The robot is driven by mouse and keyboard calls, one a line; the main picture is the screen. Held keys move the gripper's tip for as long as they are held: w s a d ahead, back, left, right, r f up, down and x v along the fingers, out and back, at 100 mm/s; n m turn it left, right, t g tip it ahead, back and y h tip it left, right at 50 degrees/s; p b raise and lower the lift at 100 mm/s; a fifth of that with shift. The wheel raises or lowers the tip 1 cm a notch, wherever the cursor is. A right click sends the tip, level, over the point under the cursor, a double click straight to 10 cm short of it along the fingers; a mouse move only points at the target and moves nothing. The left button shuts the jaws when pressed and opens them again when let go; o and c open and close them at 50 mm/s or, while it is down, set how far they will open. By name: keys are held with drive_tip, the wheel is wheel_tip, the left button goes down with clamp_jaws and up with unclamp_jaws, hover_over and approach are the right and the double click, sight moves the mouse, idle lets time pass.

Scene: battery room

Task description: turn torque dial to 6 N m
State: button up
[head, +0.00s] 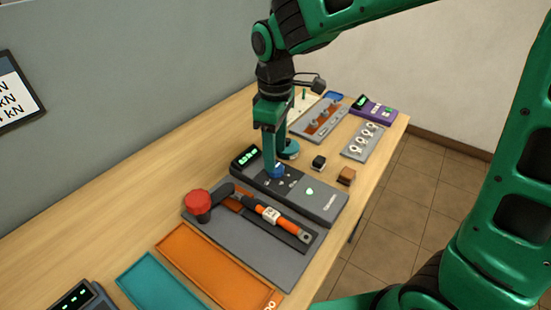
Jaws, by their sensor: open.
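A dark grey console (325,206) with a small lit green display (247,157) lies on the wooden bench. A blue knob (278,171), which looks like the torque dial, sits on the console's top near the display. My gripper (279,165) points down right at the knob, with its fingers open around or just above it. The fingers partly hide the knob, and I cannot tell whether they touch it. The display's digits and the dial's marks are too small to read.
Orange (203,270) and teal (150,285) trays lie nearer. Small black (318,163) and brown (346,176) blocks stand right of the gripper.

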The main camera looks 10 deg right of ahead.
wheel_tip(320, 180, up, 7)
drive_tip(key=shift+f, duration=0.15)
drive_tip(key=shift+d, duration=0.1)
drive_tip(key=s+d+f+m, duration=0.1)
drive_tip(key=s+d+m, duration=0.35)
drive_tip(key=d, duration=0.65)
drive_tip(key=s+d+f+m, duration=0.1)
drive_tip(key=s+d+m, duration=0.4)
drive_tip(key=d, duration=0.6)
drive_tip(key=s+d+f+m, duration=0.2)
drive_tip(key=s+d+m, duration=0.2)
drive_tip(key=s, duration=0.2)
drive_tip(key=s+d+f+m, duration=0.2)
drive_tip(key=s+d+m, duration=0.3)
drive_tip(key=s, duration=0.2)
drive_tip(key=shift+d+f, duration=0.25)
drive_tip(key=shift+d, duration=0.05)
